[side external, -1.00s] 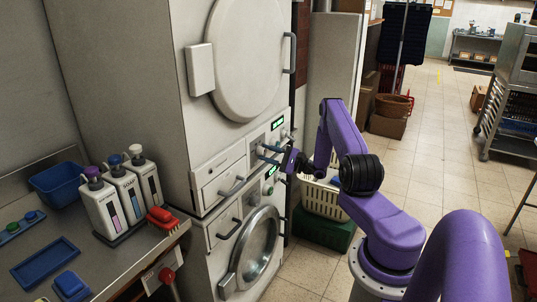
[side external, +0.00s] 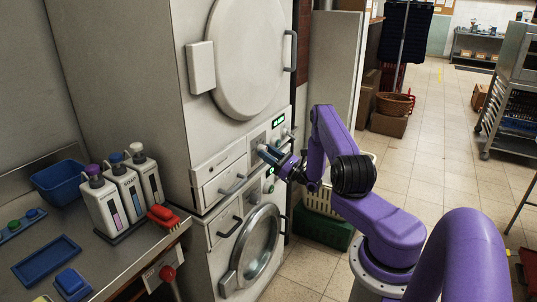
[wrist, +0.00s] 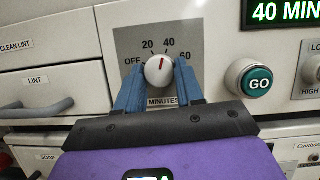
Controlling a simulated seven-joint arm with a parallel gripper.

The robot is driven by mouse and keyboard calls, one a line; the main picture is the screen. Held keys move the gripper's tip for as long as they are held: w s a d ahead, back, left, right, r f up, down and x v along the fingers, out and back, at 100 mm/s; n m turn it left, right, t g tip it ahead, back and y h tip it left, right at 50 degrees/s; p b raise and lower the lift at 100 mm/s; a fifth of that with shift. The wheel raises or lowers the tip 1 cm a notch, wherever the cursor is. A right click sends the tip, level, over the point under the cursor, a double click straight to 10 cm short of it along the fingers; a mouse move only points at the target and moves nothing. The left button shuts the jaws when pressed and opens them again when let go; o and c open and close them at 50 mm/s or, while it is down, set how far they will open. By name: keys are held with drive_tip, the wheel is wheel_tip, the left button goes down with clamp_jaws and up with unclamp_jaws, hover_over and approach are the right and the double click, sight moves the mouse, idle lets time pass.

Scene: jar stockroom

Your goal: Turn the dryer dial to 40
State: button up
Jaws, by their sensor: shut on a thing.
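The dryer dial (wrist: 158,71) is a round white knob on a grey plate marked OFF, 20, 40 and 60, with MINUTES below. Its red pointer mark points up and slightly right, close to the 40. The dark display (wrist: 284,12) shows "40 MIN" in green, cut off at the frame edge. My gripper (wrist: 159,80) is shut on the dial, with one blue finger on each side. In the side external view my gripper (side external: 270,153) is at the upper dryer's control panel, and the fingers hide most of the dial.
A teal GO button (wrist: 257,82) sits right of the dial. A lint drawer (wrist: 38,88) is to its left. A basket (side external: 322,199) is below the arm.

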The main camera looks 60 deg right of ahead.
drive_tip(key=shift+f+m+h, duration=0.1)
drive_tip(key=shift+m+h, duration=0.3)
drive_tip(key=shift+m, duration=0.3)
drive_tip(key=o, duration=1)
drive_tip(key=shift+o, duration=0.2)
drive_tip(key=v, duration=1.7)
drive_tip(key=shift+s, duration=0.3)
drive_tip(key=shift+a, duration=0.1)
